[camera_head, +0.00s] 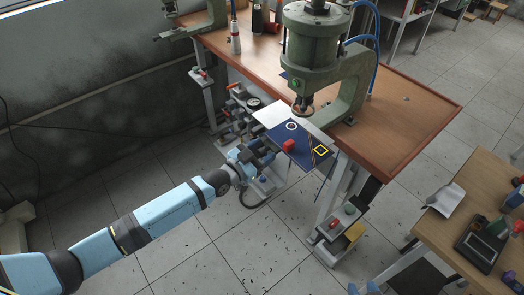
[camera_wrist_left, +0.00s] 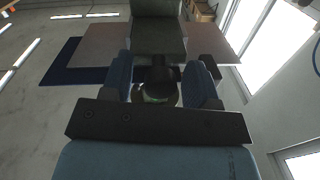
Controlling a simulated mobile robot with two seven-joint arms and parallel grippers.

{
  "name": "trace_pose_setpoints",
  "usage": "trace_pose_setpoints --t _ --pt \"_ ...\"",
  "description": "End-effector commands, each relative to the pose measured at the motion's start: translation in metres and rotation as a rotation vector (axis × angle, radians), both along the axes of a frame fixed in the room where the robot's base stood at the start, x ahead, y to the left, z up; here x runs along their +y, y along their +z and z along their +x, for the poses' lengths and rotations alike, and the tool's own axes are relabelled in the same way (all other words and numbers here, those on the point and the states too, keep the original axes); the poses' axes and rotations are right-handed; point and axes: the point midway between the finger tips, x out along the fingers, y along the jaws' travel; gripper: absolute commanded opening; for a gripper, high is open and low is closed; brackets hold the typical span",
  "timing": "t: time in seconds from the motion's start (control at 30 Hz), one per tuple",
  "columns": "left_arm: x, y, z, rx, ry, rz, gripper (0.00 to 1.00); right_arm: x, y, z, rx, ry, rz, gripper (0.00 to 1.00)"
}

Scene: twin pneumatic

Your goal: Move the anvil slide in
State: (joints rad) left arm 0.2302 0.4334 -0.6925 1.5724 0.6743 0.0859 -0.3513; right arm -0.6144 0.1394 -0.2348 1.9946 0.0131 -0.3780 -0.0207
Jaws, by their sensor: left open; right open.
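The green press (camera_head: 312,50) stands on the wooden bench, with its round ram tip (camera_head: 302,108) above the front edge. Below the ram, a blue plate (camera_head: 318,160) juts out from the bench front. I cannot tell which part is the anvil slide. My left gripper (camera_head: 268,150) is open, just left of the red block. In the left wrist view its fingers (camera_wrist_left: 160,82) stand apart, with a dark rounded thing between or behind them.
The wooden bench (camera_head: 420,115) has a second press (camera_head: 200,20) at its far left. Valves and a gauge (camera_head: 240,100) sit under its front. A side table (camera_head: 470,215) with small items stands at lower right.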

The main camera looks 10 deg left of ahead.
Motion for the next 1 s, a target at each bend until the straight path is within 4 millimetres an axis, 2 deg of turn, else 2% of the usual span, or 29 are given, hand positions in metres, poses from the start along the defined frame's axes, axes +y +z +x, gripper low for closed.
trace_pose_setpoints --t 0.1,0.13,0.3,0.37,0.57,0.8,1.0 --pt "0.000 0.000 0.000 0.000 0.000 0.000 0.54 0.000 -0.002 -0.001 0.003 0.000 -0.001 0.43" --pt "0.000 0.000 0.000 0.000 0.000 0.000 0.50 0.000 -0.002 -0.001 0.004 0.000 -0.001 0.43" --pt "0.000 0.000 0.000 0.000 0.000 0.000 0.11 0.000 -0.002 -0.001 0.004 0.000 -0.001 0.43" --pt "0.000 0.000 0.000 0.000 0.000 0.000 0.00 0.000 -0.002 -0.001 0.004 0.000 -0.001 0.43" --pt "-0.004 -0.001 0.005 -0.002 0.000 -0.001 0.00 0.000 -0.005 0.000 0.001 0.000 0.000 0.43" --pt "-0.026 -0.001 0.034 -0.002 0.001 -0.003 0.00 0.000 -0.015 0.001 -0.003 0.000 0.001 0.43" --pt "-0.027 0.001 0.035 0.000 0.000 -0.001 0.00 0.000 -0.015 0.000 -0.001 0.001 -0.001 0.43"
